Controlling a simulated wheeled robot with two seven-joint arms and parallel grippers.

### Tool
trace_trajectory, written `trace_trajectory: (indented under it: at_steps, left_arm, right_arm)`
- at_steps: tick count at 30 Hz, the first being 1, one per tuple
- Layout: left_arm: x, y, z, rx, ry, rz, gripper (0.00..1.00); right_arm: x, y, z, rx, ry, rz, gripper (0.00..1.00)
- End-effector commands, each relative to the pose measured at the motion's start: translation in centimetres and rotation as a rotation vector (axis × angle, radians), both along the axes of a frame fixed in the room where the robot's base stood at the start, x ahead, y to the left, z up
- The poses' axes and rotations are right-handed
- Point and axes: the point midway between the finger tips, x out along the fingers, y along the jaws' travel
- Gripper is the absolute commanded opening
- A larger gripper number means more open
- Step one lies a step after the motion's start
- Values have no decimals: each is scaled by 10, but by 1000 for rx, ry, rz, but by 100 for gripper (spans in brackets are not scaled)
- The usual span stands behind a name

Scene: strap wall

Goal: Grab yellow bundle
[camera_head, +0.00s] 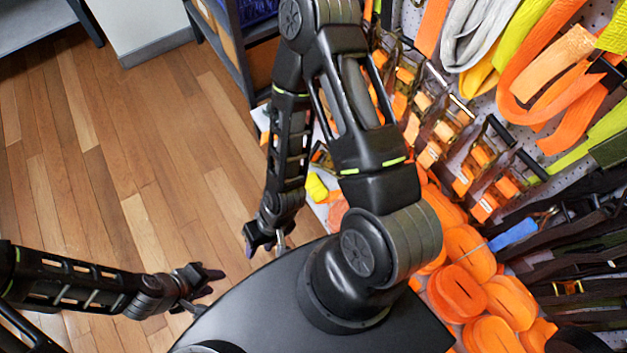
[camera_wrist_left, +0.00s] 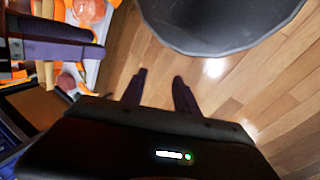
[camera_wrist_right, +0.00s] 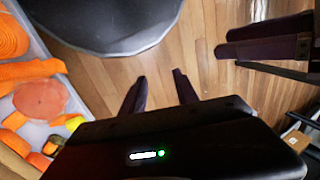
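A small yellow bundle (camera_head: 316,187) lies among orange items near the tray's edge, partly hidden behind my right arm in the head view. A bit of it shows at the left of the right wrist view (camera_wrist_right: 75,122). My right gripper (camera_head: 262,240) hangs over the floor beside my base, apart from the bundle; its fingers are spread and empty in the right wrist view (camera_wrist_right: 160,88). My left gripper (camera_head: 210,285) is further left, also over the floor, with fingers spread and empty in the left wrist view (camera_wrist_left: 158,88). Neither gripper touches the bundle.
Several orange strap rolls (camera_head: 458,293) lie on the right, below a wall of hanging straps and orange ratchet buckles (camera_head: 430,155). Yellow straps (camera_head: 480,78) hang there too. A grey tray (camera_wrist_right: 62,68) holds orange items. Wooden floor (camera_head: 130,150) on the left is clear.

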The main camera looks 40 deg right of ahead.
Motion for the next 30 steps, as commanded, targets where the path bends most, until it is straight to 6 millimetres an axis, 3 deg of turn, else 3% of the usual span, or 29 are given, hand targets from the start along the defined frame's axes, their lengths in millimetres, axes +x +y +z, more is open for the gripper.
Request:
trace_trajectory:
  at_steps: [3,8,11,15,17,23,30]
  left_arm:
    - [0,0,0,0,0,0,36]
    - [0,0,-7,0,-1,0,36]
    - [1,1,-21,1,-1,2,36]
    - [3,2,-56,4,-5,5,36]
    - [4,3,-75,5,-6,8,36]
    - [8,7,-148,11,-13,18,36]
    - [12,12,-234,19,-21,30,36]
  right_arm:
    - [0,0,0,0,0,0,38]
    - [4,-1,-6,2,-2,-1,51]
    - [13,-4,-18,7,-7,0,59]
    - [35,-15,-46,16,-13,7,71]
    - [48,-23,-61,16,-17,10,71]
    - [94,-71,-114,-19,-25,34,71]
    - [135,-164,-164,-148,-9,45,71]
